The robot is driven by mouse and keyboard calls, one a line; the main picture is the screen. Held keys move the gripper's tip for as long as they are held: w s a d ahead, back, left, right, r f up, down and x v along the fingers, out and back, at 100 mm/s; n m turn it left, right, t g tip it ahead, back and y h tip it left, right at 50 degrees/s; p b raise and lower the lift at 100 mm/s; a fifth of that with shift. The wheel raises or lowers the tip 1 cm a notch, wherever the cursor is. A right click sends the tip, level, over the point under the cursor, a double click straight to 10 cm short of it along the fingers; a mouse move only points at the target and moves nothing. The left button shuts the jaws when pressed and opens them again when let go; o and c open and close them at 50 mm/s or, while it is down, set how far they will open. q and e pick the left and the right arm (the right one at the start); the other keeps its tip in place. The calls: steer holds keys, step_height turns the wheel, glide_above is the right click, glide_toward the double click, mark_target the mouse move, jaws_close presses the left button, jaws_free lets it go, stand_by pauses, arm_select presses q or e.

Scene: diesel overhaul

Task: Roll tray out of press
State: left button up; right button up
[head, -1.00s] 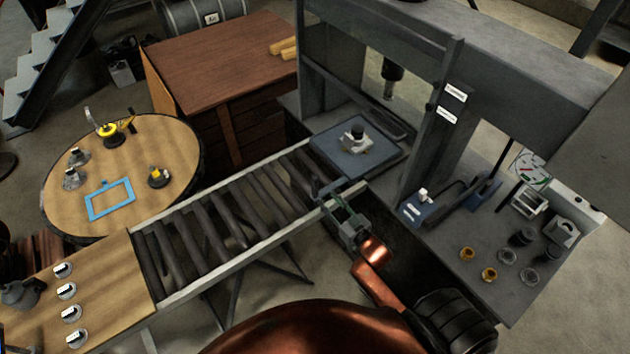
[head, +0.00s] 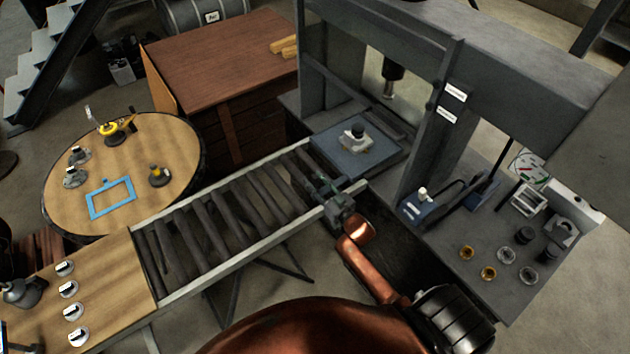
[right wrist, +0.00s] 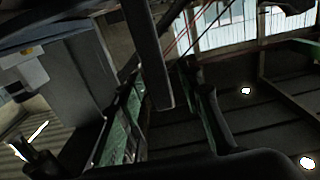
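The tray (head: 330,152), a flat blue-grey plate, lies in the press at the inner end of the roller track. A small metal part (head: 354,138) with a dark top stands on it. My right gripper (head: 324,186) is at the tray's near front corner, over the track's end. Whether it touches the tray cannot be told. In the right wrist view its two greenish fingers (right wrist: 168,115) stand apart, with a dark bar (right wrist: 150,55) showing in the gap between them. No firm hold is visible. My left gripper is not in view.
The roller track (head: 225,215) runs from the press (head: 440,150) to a wooden table (head: 110,285) with several small round items. A round table (head: 125,195) and a brown desk (head: 215,65) stand behind the track. The rollers are clear.

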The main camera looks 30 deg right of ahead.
jaws_close()
stand_by(0.6)
